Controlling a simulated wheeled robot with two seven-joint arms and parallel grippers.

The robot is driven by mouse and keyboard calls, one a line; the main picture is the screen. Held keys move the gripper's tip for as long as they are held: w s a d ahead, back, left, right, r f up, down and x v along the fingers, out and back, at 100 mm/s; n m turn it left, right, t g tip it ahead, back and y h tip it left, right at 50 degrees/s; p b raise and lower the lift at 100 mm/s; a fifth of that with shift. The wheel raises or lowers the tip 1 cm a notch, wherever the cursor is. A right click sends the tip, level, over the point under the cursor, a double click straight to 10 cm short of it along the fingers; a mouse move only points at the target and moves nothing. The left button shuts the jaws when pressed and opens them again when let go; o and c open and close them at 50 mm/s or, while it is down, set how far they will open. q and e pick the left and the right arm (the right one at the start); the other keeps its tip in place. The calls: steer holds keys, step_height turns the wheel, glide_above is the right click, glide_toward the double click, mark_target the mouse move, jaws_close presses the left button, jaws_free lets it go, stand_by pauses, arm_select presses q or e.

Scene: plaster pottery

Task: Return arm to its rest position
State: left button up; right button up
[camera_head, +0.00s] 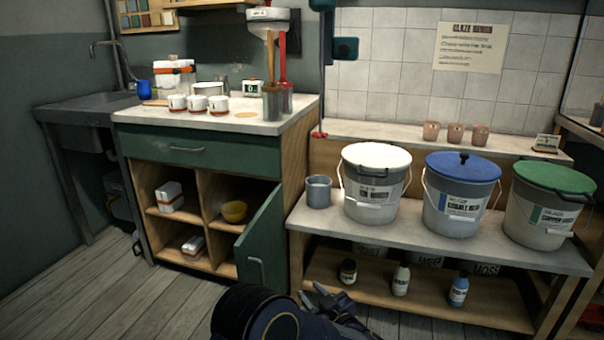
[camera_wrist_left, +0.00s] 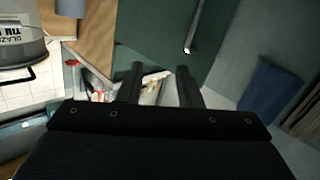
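My left arm comes in at the bottom of the head view, and its dark gripper (camera_head: 325,298) is low in front of the shelf under the bucket bench. In the left wrist view the two black fingers of the left gripper (camera_wrist_left: 160,78) stand apart with nothing between them, so it is open and empty. The gripper is apart from the open green cabinet door (camera_head: 265,245), which is to its left in the head view. A green panel also shows beyond the fingertips in the wrist view. My right gripper is not in view.
The bench (camera_head: 440,235) holds a white-lidded bucket (camera_head: 375,185), a blue-lidded bucket (camera_head: 458,198) and a green-lidded bucket (camera_head: 548,206). Small bottles stand on its lower shelf (camera_head: 430,305). The wooden floor (camera_head: 105,295) at left is clear.

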arm_select(q)
steer(key=w+a+r+m+t+h, duration=0.1)
steer(key=a+r+h, duration=0.35)
steer(key=r, duration=0.35)
steer(key=w+a+r+m+h, duration=0.1)
steer(key=w+a+r+h, duration=0.1)
steer(key=a+r+h, duration=0.45)
steer(key=s+a+r+m+g+h, duration=0.1)
steer(key=s+a+r+m, duration=0.1)
steer(key=s+r, duration=0.35)
steer(key=s+a+f+m+g, duration=0.1)
steer(key=s+a+f+g, duration=0.25)
steer(key=s, duration=0.75)
steer(key=s+a+f+g, duration=0.2)
steer(key=s+a+f, duration=0.15)
steer(key=s, duration=0.75)
steer(key=s+a+f+m+g, duration=0.1)
steer(key=s+a+f+g, duration=0.25)
steer(key=s, duration=0.75)
step_height(320, 180, up, 32)
steer(key=p, duration=3.2)
steer(key=shift+s, duration=0.25)
